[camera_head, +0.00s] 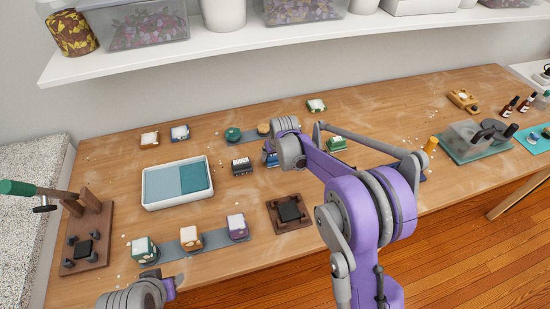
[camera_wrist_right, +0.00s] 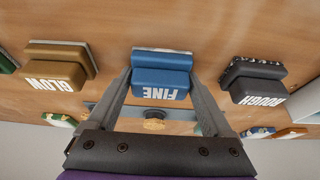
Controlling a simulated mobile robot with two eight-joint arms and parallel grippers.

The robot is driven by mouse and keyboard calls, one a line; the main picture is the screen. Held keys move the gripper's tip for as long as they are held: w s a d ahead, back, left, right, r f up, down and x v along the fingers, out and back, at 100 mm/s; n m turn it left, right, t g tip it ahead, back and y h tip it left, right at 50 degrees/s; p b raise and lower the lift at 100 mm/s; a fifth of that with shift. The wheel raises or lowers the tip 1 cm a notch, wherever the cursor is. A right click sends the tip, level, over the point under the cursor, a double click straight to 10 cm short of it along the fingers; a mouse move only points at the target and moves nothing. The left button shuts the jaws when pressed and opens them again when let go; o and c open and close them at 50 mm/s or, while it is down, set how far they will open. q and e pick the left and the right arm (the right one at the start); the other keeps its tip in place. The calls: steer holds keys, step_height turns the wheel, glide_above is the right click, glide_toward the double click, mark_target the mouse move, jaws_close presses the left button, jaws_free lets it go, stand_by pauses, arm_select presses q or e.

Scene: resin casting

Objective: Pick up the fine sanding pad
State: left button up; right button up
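The fine sanding pad (camera_wrist_right: 161,80) is a blue block with a paler base, marked FINE, in the right wrist view. In the head view a small part of the blue pad (camera_head: 269,159) shows beside my right wrist, which hides the rest. My right gripper (camera_wrist_right: 161,74) has its fingers apart, one along each side of the pad. Only thin gaps, if any, show between fingers and pad, and I see no clear grip. My left arm's end (camera_head: 168,287) shows at the lower left of the head view; its fingers cannot be made out.
A dark pad marked ROUGH (camera_wrist_right: 257,80) and a gold pad marked GLOW (camera_wrist_right: 57,66) flank the blue pad with bare wood between. A white tray (camera_head: 147,190) lies left of them. A dark square mould base (camera_head: 289,211) stands nearer the front edge.

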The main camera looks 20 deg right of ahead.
steer(key=c, duration=0.5)
steer(key=shift+r, duration=0.1)
step_height(320, 180, up, 10)
steer(key=shift+f, duration=0.1)
